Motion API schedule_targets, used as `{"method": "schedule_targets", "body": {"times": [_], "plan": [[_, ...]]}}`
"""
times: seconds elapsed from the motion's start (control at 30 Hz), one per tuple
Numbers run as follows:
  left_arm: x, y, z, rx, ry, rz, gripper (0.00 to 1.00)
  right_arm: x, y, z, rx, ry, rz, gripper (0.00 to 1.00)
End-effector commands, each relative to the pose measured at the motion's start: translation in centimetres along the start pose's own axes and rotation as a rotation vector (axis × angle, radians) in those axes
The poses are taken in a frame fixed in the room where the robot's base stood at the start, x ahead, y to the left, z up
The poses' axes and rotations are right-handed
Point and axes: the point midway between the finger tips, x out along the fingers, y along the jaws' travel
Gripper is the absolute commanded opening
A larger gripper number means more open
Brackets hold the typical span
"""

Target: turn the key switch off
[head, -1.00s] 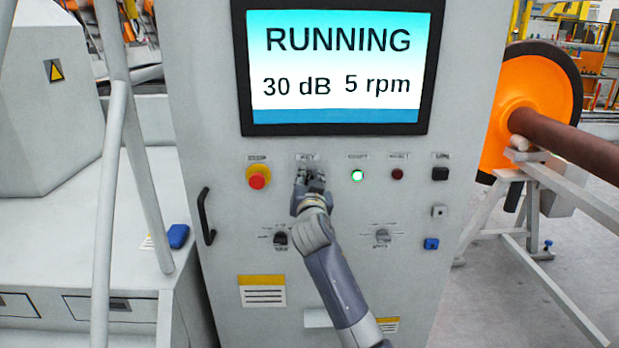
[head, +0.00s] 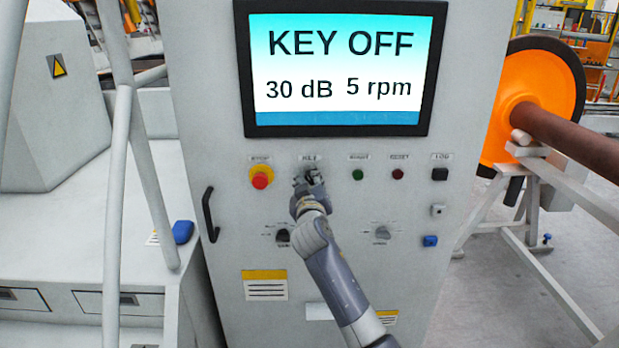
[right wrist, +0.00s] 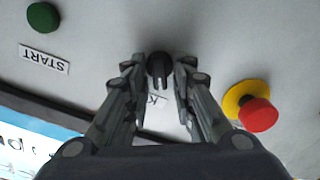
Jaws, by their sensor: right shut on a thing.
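The key switch (right wrist: 159,72) is a dark round knob on the grey cabinet front, under the KEY label. In the right wrist view my right gripper (right wrist: 160,78) has one finger on each side of it and is shut on it. In the head view my right gripper (head: 308,178) covers most of the switch. The screen (head: 345,65) above reads KEY OFF, 30 dB and 5 rpm. The green start button (head: 358,174) is unlit; it also shows in the right wrist view (right wrist: 43,17). My left gripper is not in view.
A red stop button (head: 260,180) on a yellow ring sits just left of the key switch. A dark red reset button (head: 397,174) and two selector knobs are on the same panel. A black handle (head: 210,214) sticks out at the left edge.

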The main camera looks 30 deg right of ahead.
Motion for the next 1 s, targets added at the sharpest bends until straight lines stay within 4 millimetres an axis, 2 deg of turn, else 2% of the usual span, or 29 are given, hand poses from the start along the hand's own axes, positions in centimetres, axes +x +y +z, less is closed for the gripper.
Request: {"method": "schedule_targets", "body": {"times": [0.63, 0.67, 1.0], "plan": [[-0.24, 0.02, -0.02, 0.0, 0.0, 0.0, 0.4, 0.0, -0.04, 0.03, -0.051, 0.0, 0.0, 0.0], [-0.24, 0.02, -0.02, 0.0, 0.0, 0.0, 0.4, 0.0, -0.04, 0.03, -0.051, 0.0, 0.0, 0.3], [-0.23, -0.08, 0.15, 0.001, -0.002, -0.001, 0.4, -0.06, -0.05, 0.01, -0.049, 0.0, 0.0, 0.32]]}}
